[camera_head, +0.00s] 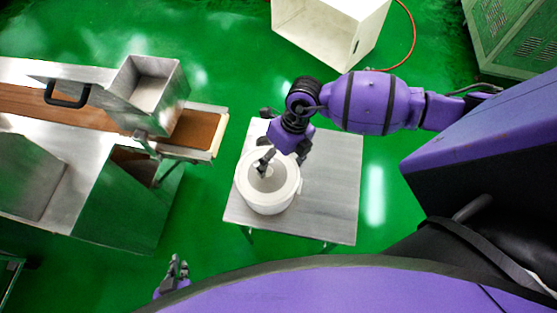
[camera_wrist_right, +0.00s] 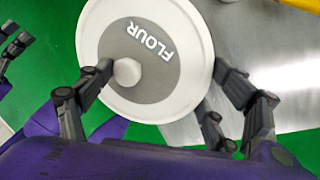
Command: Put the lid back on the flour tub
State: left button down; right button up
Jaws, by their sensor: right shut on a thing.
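The white round flour tub (camera_head: 268,206) stands upright on a small metal table. The lid (camera_wrist_right: 193,85), white with a grey centre marked FLOUR and a round knob (camera_wrist_right: 127,72), fills the middle of the right wrist view. My right gripper (camera_head: 262,168) reaches down over the tub's top and is shut on the lid at its knob; one dark finger lies against the knob in the wrist view. The lid is over the tub's mouth, but I cannot tell whether it rests on the rim. My left gripper (camera_head: 178,268) is low at the left, away from the tub, its opening unclear.
The metal table (camera_head: 335,190) has bare room right of the tub. A steel machine with a hopper (camera_head: 150,85) and belt end stands to the left. A white open box (camera_head: 330,28) lies on the green floor behind, and a green cabinet (camera_head: 515,38) stands at back right.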

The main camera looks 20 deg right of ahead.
pick_arm(q)
jog(key=shift+w+r, duration=0.15)
jog(key=shift+w, duration=0.05)
pick_arm(e)
jog(key=shift+f, duration=0.1)
pick_arm(q)
jog(key=shift+w+r, duration=0.1)
jog(key=shift+w, duration=0.25)
jog(key=shift+s+d+r, duration=0.1)
jog(key=shift+d+r, duration=0.05)
jog(key=shift+s, duration=0.1)
dwell(0.4)
pick_arm(e)
jog(key=o, duration=1.1)
pick_arm(q)
jog(key=shift+w+r, duration=0.1)
jog(key=shift+w, duration=0.3)
jog(key=shift+r, duration=0.1)
